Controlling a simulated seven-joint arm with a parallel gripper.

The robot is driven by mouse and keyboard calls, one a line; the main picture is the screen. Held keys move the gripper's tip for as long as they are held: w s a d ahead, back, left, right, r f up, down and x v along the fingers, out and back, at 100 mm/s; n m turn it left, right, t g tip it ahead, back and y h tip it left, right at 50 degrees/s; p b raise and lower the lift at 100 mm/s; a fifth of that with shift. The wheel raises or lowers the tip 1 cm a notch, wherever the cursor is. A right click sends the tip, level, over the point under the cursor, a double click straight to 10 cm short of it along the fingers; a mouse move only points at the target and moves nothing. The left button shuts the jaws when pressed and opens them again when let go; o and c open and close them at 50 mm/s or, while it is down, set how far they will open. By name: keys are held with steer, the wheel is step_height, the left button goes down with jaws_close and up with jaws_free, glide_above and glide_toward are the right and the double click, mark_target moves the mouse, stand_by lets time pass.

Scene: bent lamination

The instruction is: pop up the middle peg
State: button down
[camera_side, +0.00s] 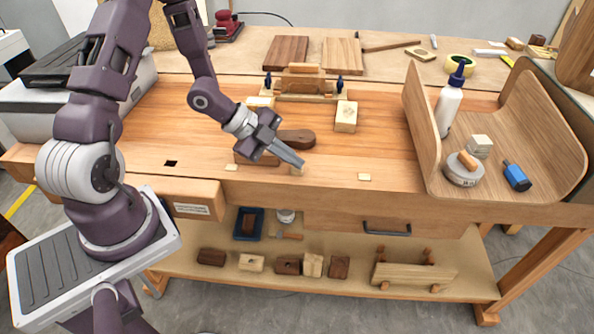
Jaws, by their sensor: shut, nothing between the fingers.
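Three small pale wooden pegs sit in a row along the front of the bench top. The middle peg (297,171) is right below the tip of my gripper (301,164), which hides part of it. It seems to stand slightly above the surface, but its exact height is hard to tell. The left peg (231,168) and the right peg (364,177) look about flush with the bench. My gripper is shut and empty, angled down to the right, with its tip at or just above the middle peg. I cannot tell whether they touch.
A dark wooden piece (297,138) lies just behind my gripper. A pale block (346,116) and a clamped wooden form (303,86) stand further back. A bent wooden shell (413,105) with a glue bottle (449,104) is at right. The bench between the right peg and shell is clear.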

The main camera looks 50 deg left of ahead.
mark_target(292, 169)
steer(key=shift+a+r, duration=0.1)
steer(key=shift+r, duration=2.65)
